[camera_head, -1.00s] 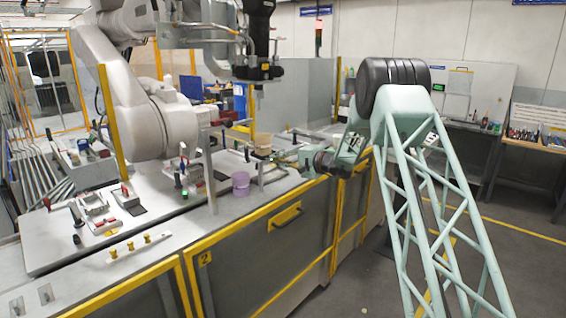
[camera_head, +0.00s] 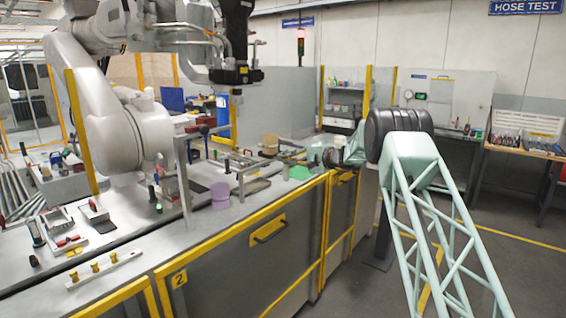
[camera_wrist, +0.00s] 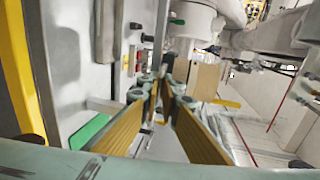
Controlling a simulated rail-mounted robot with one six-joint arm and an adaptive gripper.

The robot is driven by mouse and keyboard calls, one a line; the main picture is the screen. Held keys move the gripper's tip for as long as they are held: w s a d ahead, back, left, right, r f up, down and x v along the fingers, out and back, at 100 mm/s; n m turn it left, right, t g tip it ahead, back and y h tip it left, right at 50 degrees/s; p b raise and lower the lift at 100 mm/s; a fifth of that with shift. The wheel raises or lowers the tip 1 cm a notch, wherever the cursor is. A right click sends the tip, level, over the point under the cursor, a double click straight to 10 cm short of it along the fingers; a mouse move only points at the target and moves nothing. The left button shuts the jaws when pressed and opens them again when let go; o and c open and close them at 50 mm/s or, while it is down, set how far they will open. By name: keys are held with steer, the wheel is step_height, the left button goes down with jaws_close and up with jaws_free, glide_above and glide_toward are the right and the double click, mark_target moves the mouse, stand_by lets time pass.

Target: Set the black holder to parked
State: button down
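I cannot single out the black holder with certainty. In the head view, a flat black piece (camera_head: 258,186) lies on the bench by a metal frame. A black tool body (camera_head: 237,32) hangs from the white robot above the bench. My gripper is at the end of my pale green arm, over the bench's right end and small in the head view. In the wrist view, my gripper (camera_wrist: 166,98) has two yellow-padded fingers with a gap between them and nothing clearly held. A green plate (camera_wrist: 90,132) lies to their left; it also shows in the head view (camera_head: 300,172).
The yellow-edged bench front (camera_head: 245,245) faces open floor on the right.

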steer(key=shift+w+d+r, duration=0.1)
steer(key=shift+w+d, duration=0.1)
steer(key=c, duration=3)
jaws_free()
steer(key=shift+w+d, duration=0.15)
steer(key=shift+d, duration=0.05)
steer(key=shift+a, duration=0.1)
steer(key=shift+s, duration=0.2)
steer(key=v, duration=1.2)
steer(key=shift+w, duration=0.15)
